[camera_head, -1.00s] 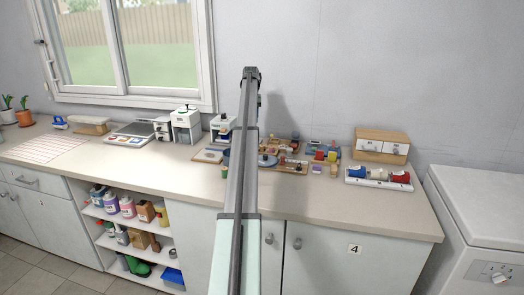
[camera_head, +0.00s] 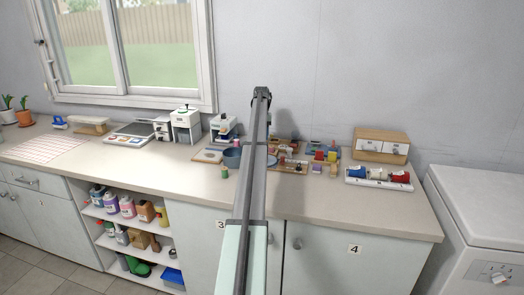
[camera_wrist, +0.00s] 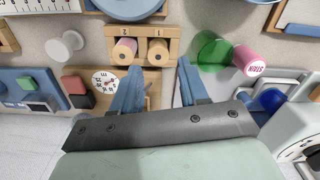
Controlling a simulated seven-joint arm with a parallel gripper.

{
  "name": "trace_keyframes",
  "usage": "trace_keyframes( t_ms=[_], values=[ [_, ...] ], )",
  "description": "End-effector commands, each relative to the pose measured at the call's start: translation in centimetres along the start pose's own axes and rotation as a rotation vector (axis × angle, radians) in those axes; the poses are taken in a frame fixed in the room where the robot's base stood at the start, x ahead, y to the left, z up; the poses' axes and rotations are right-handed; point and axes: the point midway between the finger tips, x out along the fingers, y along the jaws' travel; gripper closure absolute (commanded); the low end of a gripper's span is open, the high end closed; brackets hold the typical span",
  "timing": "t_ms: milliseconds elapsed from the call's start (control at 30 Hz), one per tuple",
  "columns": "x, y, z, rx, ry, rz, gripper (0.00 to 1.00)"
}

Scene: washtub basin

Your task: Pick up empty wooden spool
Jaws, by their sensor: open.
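My gripper (camera_wrist: 160,75) is open and empty in the wrist view, its two blue fingers pointing at a small wooden rack (camera_wrist: 140,32). The rack holds two tan-pink spools, a left one (camera_wrist: 125,51) and a right one (camera_wrist: 157,51), near the fingertips. A pale, bare-looking spool (camera_wrist: 66,46) lies to the left of the rack, apart from my fingers. I cannot tell for certain which of these is the empty wooden spool. In the head view my gripper (camera_head: 262,93) is at the arm's far end; the spools are too small to tell apart there.
In the wrist view a green cylinder (camera_wrist: 211,52) and a pink labelled spool (camera_wrist: 246,60) stand right of the fingers. A white dial (camera_wrist: 105,80) is close to the left finger.

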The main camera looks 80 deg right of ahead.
Motion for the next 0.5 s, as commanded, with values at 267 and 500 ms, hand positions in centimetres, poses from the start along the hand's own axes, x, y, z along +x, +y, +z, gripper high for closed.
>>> trace_keyframes(
  t_ms=[267,500],
  values=[
    [2.5,0.2,0.4,0.0,-0.001,0.0,0.56],
    [5.0,0.3,0.4,0.0,0.0,0.0,0.56]
  ],
)
